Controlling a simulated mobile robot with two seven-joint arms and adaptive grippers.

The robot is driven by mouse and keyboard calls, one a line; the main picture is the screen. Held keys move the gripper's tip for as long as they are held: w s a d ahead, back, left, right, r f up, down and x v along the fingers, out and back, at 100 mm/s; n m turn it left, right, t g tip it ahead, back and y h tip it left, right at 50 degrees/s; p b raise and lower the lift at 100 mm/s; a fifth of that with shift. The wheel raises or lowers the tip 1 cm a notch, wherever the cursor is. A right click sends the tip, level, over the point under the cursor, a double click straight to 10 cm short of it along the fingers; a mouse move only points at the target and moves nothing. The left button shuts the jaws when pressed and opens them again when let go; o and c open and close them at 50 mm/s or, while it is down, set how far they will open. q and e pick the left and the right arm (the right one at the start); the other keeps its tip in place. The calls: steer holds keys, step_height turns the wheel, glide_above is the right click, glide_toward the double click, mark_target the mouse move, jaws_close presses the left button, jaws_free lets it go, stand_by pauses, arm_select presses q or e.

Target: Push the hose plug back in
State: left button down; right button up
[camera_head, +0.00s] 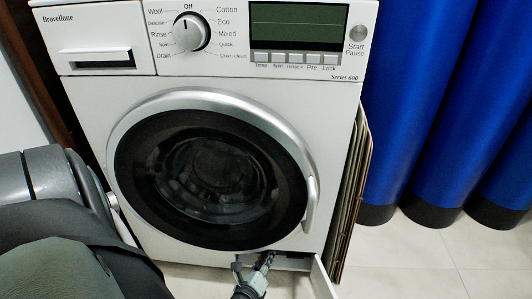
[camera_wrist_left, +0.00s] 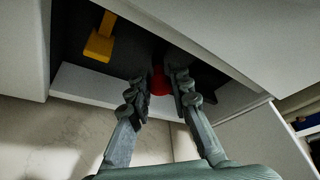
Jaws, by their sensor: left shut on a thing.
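The washing machine (camera_head: 90,120) stands in front of me with its low service opening (camera_head: 292,263) uncovered. My left gripper (camera_head: 266,260) reaches to this opening. In the left wrist view my left gripper (camera_wrist_left: 160,82) has its fingers on both sides of a small red piece (camera_wrist_left: 158,80), which looks like the hose plug, and is shut on it. The fingers hide much of it, and I cannot tell how deep it sits. A yellow part (camera_wrist_left: 100,42) is in the dark recess, left of the fingers and apart from them. My right gripper is not in view.
The white flap (camera_head: 323,279) of the opening stands open just right of my left gripper. The round door (camera_head: 210,172) above is closed. Flat panels (camera_head: 352,190) lean at the machine's right side. Blue cylinders (camera_head: 400,100) stand farther right; the floor before them is clear.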

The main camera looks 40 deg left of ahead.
mark_target(264, 257)
arm_select(q)
steer(key=shift+w+a, duration=0.75)
steer(key=shift+w, duration=0.1)
steer(key=c, duration=1.3)
jaws_free()
steer(key=shift+c, duration=0.2)
steer(key=shift+v, duration=3.8)
